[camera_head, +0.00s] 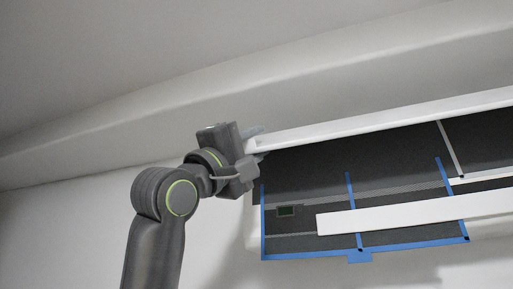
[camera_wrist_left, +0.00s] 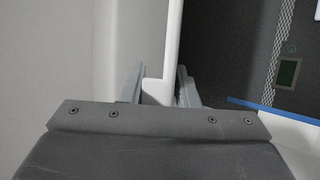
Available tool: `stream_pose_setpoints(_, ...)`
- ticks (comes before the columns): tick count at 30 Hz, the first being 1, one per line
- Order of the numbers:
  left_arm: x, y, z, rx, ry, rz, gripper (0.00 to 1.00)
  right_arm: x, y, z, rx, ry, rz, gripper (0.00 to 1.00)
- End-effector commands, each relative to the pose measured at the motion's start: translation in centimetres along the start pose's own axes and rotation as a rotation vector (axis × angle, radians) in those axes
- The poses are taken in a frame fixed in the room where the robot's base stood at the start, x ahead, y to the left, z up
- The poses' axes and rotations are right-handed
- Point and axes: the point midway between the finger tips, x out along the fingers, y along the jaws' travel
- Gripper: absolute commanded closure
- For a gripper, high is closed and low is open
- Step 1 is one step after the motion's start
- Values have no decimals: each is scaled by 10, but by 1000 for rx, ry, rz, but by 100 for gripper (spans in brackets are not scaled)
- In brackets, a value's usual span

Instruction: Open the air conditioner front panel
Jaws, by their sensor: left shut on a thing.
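The air conditioner is mounted high on the wall, with its white front panel (camera_head: 380,119) swung up and standing out above the dark interior. The dark filter area (camera_head: 310,193) with blue frame strips is exposed below it. My left gripper (camera_head: 256,144) is at the panel's left end. In the left wrist view the panel's edge (camera_wrist_left: 172,45) passes between the two fingers of my left gripper (camera_wrist_left: 160,88), which is shut on it. The fingertips are partly hidden behind the panel in the head view. My right gripper is not in view.
A white louver strip (camera_head: 410,214) crosses the lower front of the unit. A small green display (camera_head: 287,211) sits at the interior's left. The wall (camera_head: 60,230) and sloped ceiling (camera_head: 120,60) around the unit are bare, with free room left of my arm.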

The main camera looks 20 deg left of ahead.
Motion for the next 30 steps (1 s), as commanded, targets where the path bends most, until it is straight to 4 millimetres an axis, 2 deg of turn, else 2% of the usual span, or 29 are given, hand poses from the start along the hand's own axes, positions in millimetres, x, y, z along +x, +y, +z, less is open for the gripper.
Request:
stream_pose_setpoints(1, -1, 11, 0, 11, 3, 26, 100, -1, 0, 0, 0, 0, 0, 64)
stream_pose_setpoints(11, -1, 11, 0, 11, 2, 26, 100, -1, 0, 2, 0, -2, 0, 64)
stream_pose_setpoints(12, -1, 10, 0, 11, 2, 26, 68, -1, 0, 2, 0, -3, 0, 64)
stream_pose_setpoints(15, -1, 10, 0, 10, 2, 24, 56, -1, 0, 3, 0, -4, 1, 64)
stream_pose_setpoints(30, -2, 8, 1, 6, 0, 22, 56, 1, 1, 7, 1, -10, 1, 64)
